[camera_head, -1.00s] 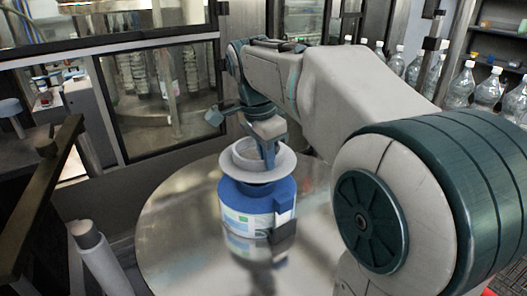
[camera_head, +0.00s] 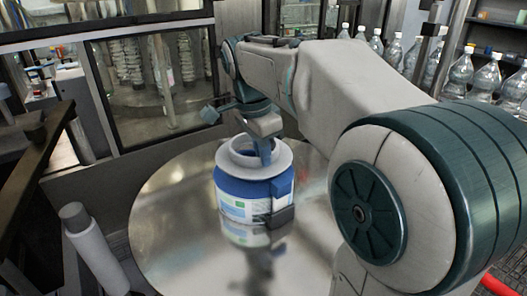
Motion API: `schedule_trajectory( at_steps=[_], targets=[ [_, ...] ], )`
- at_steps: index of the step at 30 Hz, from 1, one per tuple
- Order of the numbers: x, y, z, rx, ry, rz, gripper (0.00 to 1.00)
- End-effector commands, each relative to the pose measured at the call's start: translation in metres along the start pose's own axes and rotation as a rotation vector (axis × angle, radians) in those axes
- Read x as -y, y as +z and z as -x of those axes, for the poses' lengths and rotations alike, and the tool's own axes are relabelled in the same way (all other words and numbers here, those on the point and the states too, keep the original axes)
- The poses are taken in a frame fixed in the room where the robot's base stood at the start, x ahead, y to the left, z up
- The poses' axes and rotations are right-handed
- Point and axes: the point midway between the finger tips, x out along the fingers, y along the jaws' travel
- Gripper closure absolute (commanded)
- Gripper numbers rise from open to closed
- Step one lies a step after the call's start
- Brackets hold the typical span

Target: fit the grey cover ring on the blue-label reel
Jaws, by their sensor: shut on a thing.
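The blue-label reel (camera_head: 236,205) stands upright on the round metal table, with a blue upper part and a white and blue label. The grey cover ring (camera_head: 232,162) sits level at the top of the reel, around its upper end, with no clear gap seen between them. My gripper (camera_head: 264,155) points down and is shut on the ring at its right side. The fingertips are partly hidden by the ring's raised collar, and I cannot tell whether the ring is fully seated.
The round metal table (camera_head: 165,225) is bare around the reel. A dark block (camera_head: 280,216) stands against the reel's front right. A grey post (camera_head: 92,245) rises at the lower left. Glass-panelled machinery stands behind, and clear bottles (camera_head: 459,75) line the back right.

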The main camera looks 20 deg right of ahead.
Motion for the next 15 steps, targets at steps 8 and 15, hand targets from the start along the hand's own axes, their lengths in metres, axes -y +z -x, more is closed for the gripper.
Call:
schedule_trajectory(
  at_steps=[8, 15],
  targets=[
    [-0.0002, 0.0018, 0.0006, 0.000, -0.001, -0.001, 1.00],
    [-0.0002, 0.0023, -0.0029, 0.000, 0.000, -0.001, 1.00]
  ],
)
